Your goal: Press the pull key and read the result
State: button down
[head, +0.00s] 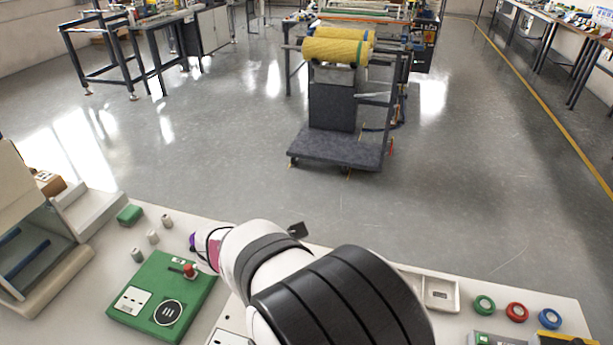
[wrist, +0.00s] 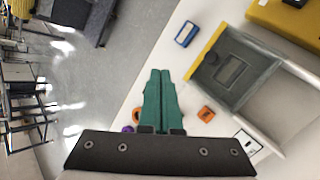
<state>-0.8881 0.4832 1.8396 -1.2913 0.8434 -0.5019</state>
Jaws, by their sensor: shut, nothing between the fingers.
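My gripper (wrist: 163,75) shows in the wrist view as two green fingers closed together, with nothing between them. In the head view my arm hides most of it. The fingertips point across the pale table, apart from a grey device (wrist: 222,95) with a yellow edge and a small display panel (wrist: 230,70). I cannot read the display. No part is clearly marked as the pull key. In the head view a green box (head: 150,265) at the left carries a red knob (head: 189,271), a white panel (head: 132,300) and a round black face (head: 168,313) with two white bars.
Small grey cylinders (head: 153,237) and a green block (head: 130,214) stand beside the green box. A blue item (wrist: 186,34) and an orange item (wrist: 206,114) lie near my fingers.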

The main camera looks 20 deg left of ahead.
jog(key=s+a+f+n+t+y, duration=0.1)
jog(key=a+n, duration=0.4)
jog(key=a, duration=0.5)
notch_tip(320, 180, down, 2)
jog(key=shift+s+a+f+n+y, duration=0.2)
jog(key=shift+s+n+y, duration=0.1)
jog(key=shift+s+y, duration=0.3)
jog(key=shift+w+d+f, duration=0.1)
jog(key=shift+f, duration=4.3)
jog(key=shift+f, duration=0.1)
jog(key=shift+f, duration=0.3)
jog(key=shift+f, duration=0.45)
jog(key=shift+r, duration=0.9)
